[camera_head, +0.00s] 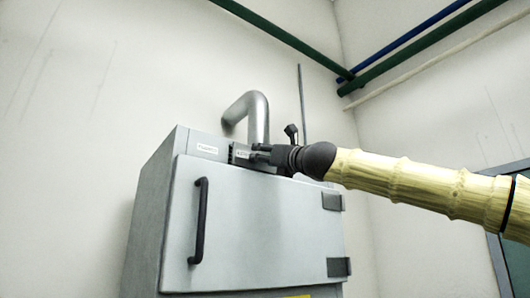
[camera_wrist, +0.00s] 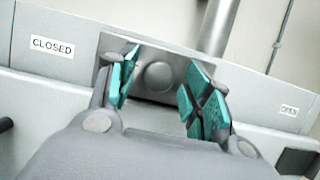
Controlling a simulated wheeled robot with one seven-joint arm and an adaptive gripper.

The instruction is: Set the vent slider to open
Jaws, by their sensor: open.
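The vent slider shows in the wrist view as a round grey knob (camera_wrist: 158,77) on a dark grey plate. It sits nearer the CLOSED label (camera_wrist: 52,46) on the left than the OPEN label (camera_wrist: 289,111) on the right. My gripper (camera_wrist: 162,84) is open, with one teal finger on each side of the knob; I cannot tell whether either touches it. In the head view my gripper (camera_head: 258,153) is at the upper front of the grey cabinet (camera_head: 250,225), and it hides the knob there.
The cabinet door has a dark vertical handle (camera_head: 199,220) on the left and hinges (camera_head: 338,267) on the right. A bent metal pipe (camera_head: 256,110) rises behind the cabinet top. Green and blue pipes (camera_head: 405,45) run high along the walls.

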